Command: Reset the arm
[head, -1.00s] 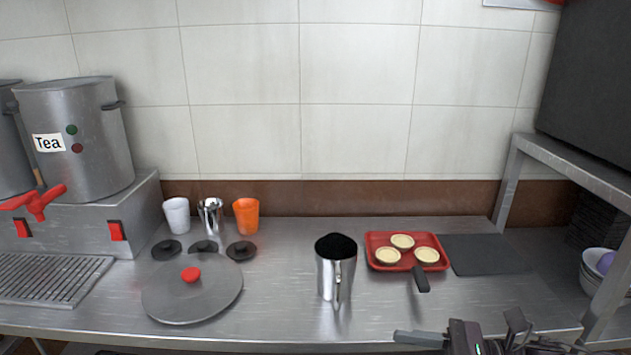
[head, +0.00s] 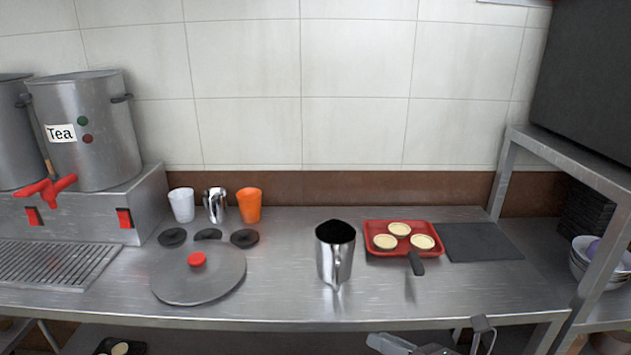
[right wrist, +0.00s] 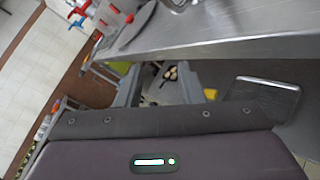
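My right gripper (head: 430,335) is low at the bottom edge of the head view, in front of the counter's front edge. Its two fingers stand apart, and nothing is between them. The right wrist view also shows the open gripper (right wrist: 160,88), with the counter edge above it and the floor and lower shelf area beyond. My left gripper does not show in either view.
The steel counter (head: 400,297) holds a metal pitcher (head: 335,262), a red tray (head: 374,228) with tarts, a dark mat (head: 480,243), a round lid (head: 198,280) and cups. A Tea stockpot (head: 85,135) stands left. A shelf frame (head: 560,160) rises right.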

